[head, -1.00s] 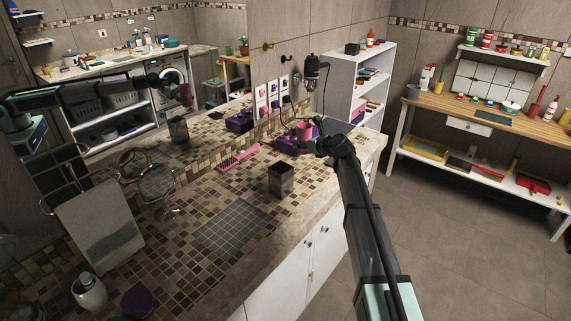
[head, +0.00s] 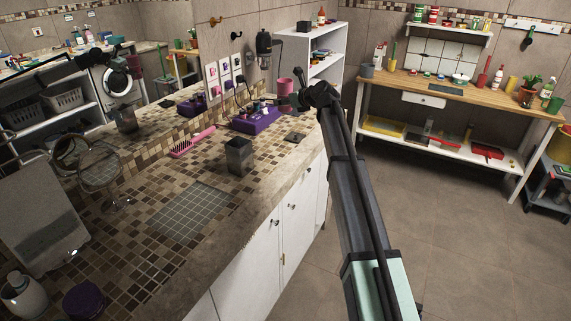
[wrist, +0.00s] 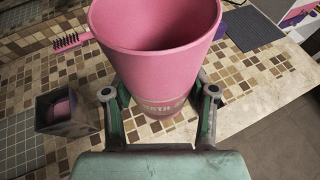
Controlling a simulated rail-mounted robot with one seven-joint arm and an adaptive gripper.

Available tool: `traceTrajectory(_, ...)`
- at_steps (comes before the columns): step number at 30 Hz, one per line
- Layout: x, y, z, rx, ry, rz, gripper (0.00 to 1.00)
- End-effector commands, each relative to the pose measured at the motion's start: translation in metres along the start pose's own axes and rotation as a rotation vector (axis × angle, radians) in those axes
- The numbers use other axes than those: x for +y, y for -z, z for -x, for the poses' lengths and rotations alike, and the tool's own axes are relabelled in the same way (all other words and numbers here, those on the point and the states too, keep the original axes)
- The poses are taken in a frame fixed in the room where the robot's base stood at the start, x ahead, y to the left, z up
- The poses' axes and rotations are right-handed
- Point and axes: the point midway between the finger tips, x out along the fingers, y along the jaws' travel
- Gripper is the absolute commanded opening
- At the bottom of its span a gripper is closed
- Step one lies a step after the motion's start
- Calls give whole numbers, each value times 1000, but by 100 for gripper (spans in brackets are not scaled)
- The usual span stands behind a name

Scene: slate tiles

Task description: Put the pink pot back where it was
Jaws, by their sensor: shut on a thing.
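The pink pot (head: 285,87) is held up above the counter, near the wall and the purple tray in the head view. In the wrist view the pink pot (wrist: 155,60) is upright, its open top toward the camera, with lettering low on its side. My gripper (head: 297,99) is shut on the pot; in the wrist view its fingers (wrist: 160,85) lie on both sides of the pot. The pot hides the fingertips' contact and part of the counter behind it. A dark square mat (head: 295,137) lies bare on the counter near its right end; it also shows in the wrist view (wrist: 250,28).
A dark square cup (head: 239,157) stands on the tiled counter, left of the mat. The purple tray (head: 257,121) with small items sits by the wall. A pink brush (head: 192,142) lies further left. A dark wall-mounted device (head: 264,48) hangs behind the pot.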

Motion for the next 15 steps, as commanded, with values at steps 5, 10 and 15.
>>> traceTrajectory(5, -2, 4, 3, 2, -2, -1, 16)
traceTrajectory(10, 0, 32, -8, 3, -1, -3, 16)
traceTrajectory(15, 0, 71, -24, 3, -1, -3, 16)
